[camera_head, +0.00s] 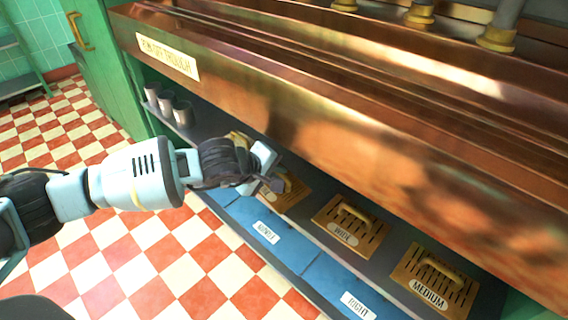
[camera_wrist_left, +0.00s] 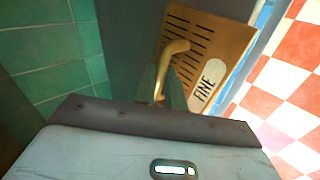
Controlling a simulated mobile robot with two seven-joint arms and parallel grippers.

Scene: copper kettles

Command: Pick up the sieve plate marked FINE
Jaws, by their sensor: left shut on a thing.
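The sieve plate marked FINE (camera_wrist_left: 228,42) is a copper-coloured slotted plate with a brass handle (camera_wrist_left: 171,57). Its white label shows clearly in the left wrist view. In the head view, the plate (camera_head: 293,194) is partly hidden behind my left gripper (camera_head: 274,184). My left gripper, which also shows in the left wrist view (camera_wrist_left: 164,88), is shut on the plate's handle. The plate is at shelf level; I cannot tell whether it touches the shelf. My right gripper is not in view.
Plates marked WIDE (camera_head: 347,225) and MEDIUM (camera_head: 434,281) lie to the right on the dark shelf (camera_head: 385,263). Several metal cups (camera_head: 168,104) stand at its left. A copper trough (camera_head: 330,130) overhangs the shelf. Blue panels (camera_head: 325,275) run along the front, above checkered floor (camera_head: 190,255).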

